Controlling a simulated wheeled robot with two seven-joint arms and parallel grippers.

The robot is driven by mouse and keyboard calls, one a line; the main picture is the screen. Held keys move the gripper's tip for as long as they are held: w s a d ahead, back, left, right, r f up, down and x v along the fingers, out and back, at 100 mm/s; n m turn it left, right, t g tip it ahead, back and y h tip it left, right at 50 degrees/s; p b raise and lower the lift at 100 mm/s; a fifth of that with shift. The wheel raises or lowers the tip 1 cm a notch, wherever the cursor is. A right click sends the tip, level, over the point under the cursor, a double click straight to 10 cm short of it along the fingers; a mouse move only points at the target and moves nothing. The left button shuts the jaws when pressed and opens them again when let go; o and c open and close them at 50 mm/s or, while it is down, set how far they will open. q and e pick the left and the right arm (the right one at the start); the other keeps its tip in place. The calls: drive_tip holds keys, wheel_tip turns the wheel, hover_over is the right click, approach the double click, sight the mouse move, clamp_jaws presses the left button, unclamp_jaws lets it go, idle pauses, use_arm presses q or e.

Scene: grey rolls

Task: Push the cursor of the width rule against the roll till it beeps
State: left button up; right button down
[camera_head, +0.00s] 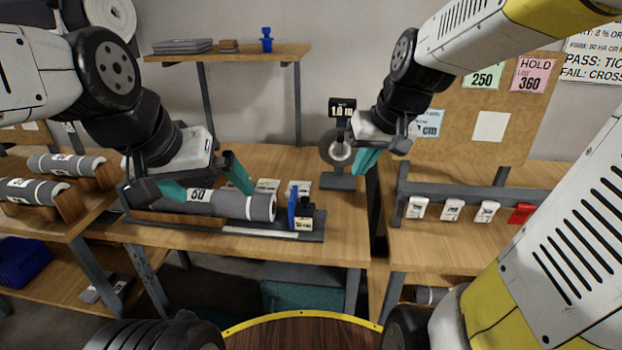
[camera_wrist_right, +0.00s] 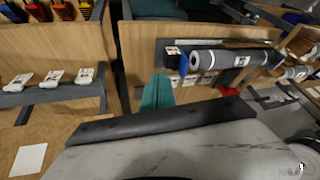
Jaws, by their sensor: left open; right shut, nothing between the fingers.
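A grey roll (camera_head: 228,205) with a white "50" label and white bands lies along the dark width rule (camera_head: 190,225) on the middle bench. The blue cursor (camera_head: 293,208), with a small black display, stands at the roll's right end; a narrow gap seems to show between them. The roll (camera_wrist_right: 232,58) and the blue cursor (camera_wrist_right: 188,77) also show in the right wrist view. My left gripper (camera_head: 207,182) is open, its teal fingers spread over the roll; I cannot tell if they touch it. My right gripper (camera_head: 366,161) is shut and empty, right of the cursor and higher.
A stand with a round wheel (camera_head: 337,148) and a black display is close to my right gripper. White cards (camera_head: 268,185) lie behind the roll. A rail (camera_head: 465,198) with white tags and a red one is on the right bench. More rolls (camera_head: 65,163) rest on the left.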

sight(294, 194)
drive_tip(key=w+d+f+y, duration=0.1)
drive_tip(key=w+f+y, duration=0.2)
drive_tip(key=w+f, duration=1.2)
drive_tip(key=w+a+f, duration=0.5)
drive_tip(key=a+f, duration=0.1)
drive_tip(key=a, duration=0.2)
drive_tip(key=shift+w+a+f+g, duration=0.15)
drive_tip(key=shift+f+g, duration=0.15)
drive_tip(key=shift+f, duration=0.1)
drive_tip(key=shift+a, duration=0.1)
drive_tip(key=a, duration=0.4)
drive_tip(key=w+a, duration=0.1)
drive_tip(key=a, duration=0.1)
drive_tip(key=shift+w+a, duration=0.1)
drive_tip(key=shift+a, duration=0.3)
